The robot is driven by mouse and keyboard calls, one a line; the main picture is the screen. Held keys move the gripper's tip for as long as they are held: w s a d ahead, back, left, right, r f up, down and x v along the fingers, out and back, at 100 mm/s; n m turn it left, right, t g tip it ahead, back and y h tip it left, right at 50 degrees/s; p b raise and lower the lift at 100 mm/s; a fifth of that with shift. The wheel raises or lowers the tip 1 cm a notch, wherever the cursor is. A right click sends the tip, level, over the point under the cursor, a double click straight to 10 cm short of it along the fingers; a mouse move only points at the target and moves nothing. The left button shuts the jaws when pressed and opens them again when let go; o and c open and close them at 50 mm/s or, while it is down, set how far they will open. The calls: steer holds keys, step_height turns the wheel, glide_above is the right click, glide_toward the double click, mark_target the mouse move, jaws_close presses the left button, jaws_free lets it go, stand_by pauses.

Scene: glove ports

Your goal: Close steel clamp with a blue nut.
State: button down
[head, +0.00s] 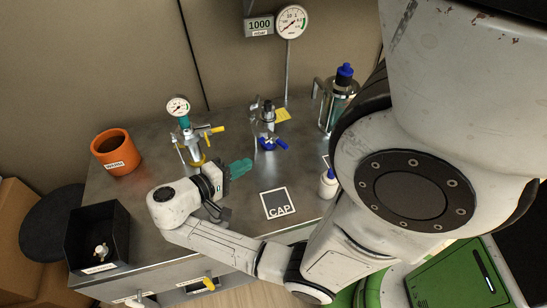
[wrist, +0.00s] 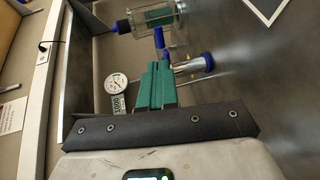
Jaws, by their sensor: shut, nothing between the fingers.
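In the head view a steel fitting stands on the grey bench, with a blue nut (head: 280,143) and blue parts low on it. I cannot tell how far its clamp is open. A similar fitting with a yellow handle (head: 211,130) and a gauge on top stands to its left. My gripper (head: 240,168), with green fingers, is shut and empty. It is in front of the blue-nut fitting and apart from it. In the wrist view the green fingers (wrist: 157,84) are together, and a steel part with a blue end (wrist: 207,62) shows just past them.
A glass vessel with a blue top (head: 344,88) stands at the back right. A small white bottle (head: 328,183) and a CAP mat (head: 278,203) are nearer. An orange pot (head: 116,155) and a black bin (head: 100,235) are at the left. A 1000 mbar display (head: 259,26) hangs behind.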

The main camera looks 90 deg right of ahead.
mark_target(283, 146)
steer(key=p+x, duration=0.2)
steer(key=x, duration=0.8)
steer(key=shift+s+d, duration=0.1)
steer(key=shift+s, duration=0.1)
steer(key=shift+s+d+f, duration=0.15)
steer(key=shift+s+d, duration=0.25)
steer(key=shift+s+d+n+t+h+p, duration=0.25)
steer(key=shift+s+n+t+h+p, duration=0.35)
steer(key=shift+s, duration=0.15)
steer(key=s+d+n+t+h+b, duration=0.1)
steer(key=s+d+n+t+h, duration=0.1)
steer(key=s+d+n+t, duration=0.1)
steer(key=s+d+n+t+h+b, duration=0.1)
steer(key=s+d+n+t+h, duration=0.1)
steer(key=s+d+n+t, duration=0.2)
steer(key=d+n+t, duration=0.2)
steer(key=d+t, duration=0.2)
steer(key=d, duration=0.2)
steer(key=shift+s+b, duration=0.3)
steer(key=shift+b, duration=0.1)
